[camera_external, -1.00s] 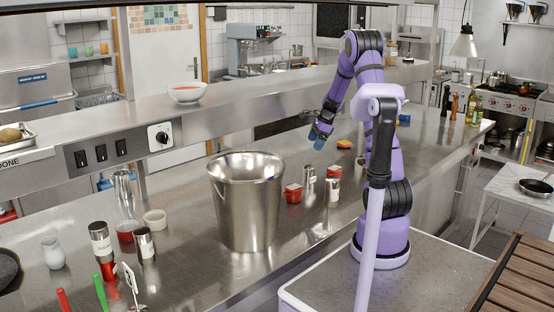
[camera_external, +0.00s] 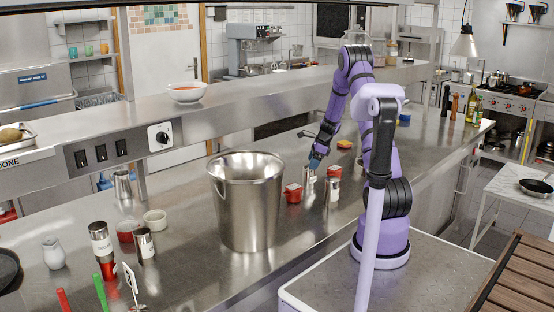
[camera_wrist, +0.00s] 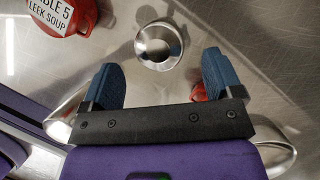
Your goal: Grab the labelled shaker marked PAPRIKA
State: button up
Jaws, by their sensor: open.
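My gripper (camera_external: 315,164) points down just above a steel-topped shaker (camera_external: 309,180) on the steel counter. In the wrist view my gripper (camera_wrist: 160,82) has its two blue fingers spread apart with nothing between them. The round shiny top of a shaker (camera_wrist: 158,45) shows ahead of the gap between them. A second shaker with a pale label (camera_external: 332,190) stands just to the right.
A red container (camera_external: 293,193) stands close to the shaker; its tag reads "TABLE 5 LEEK SOUP" in the wrist view (camera_wrist: 62,14). A large steel pot (camera_external: 246,205) stands left of it. The counter behind my arm is mostly clear.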

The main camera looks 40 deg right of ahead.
aim_at(308, 176)
jog(key=x, duration=0.4)
jog(key=shift+w+a, duration=0.1)
jog(key=shift+w, duration=0.05)
jog(key=c, duration=1.1)
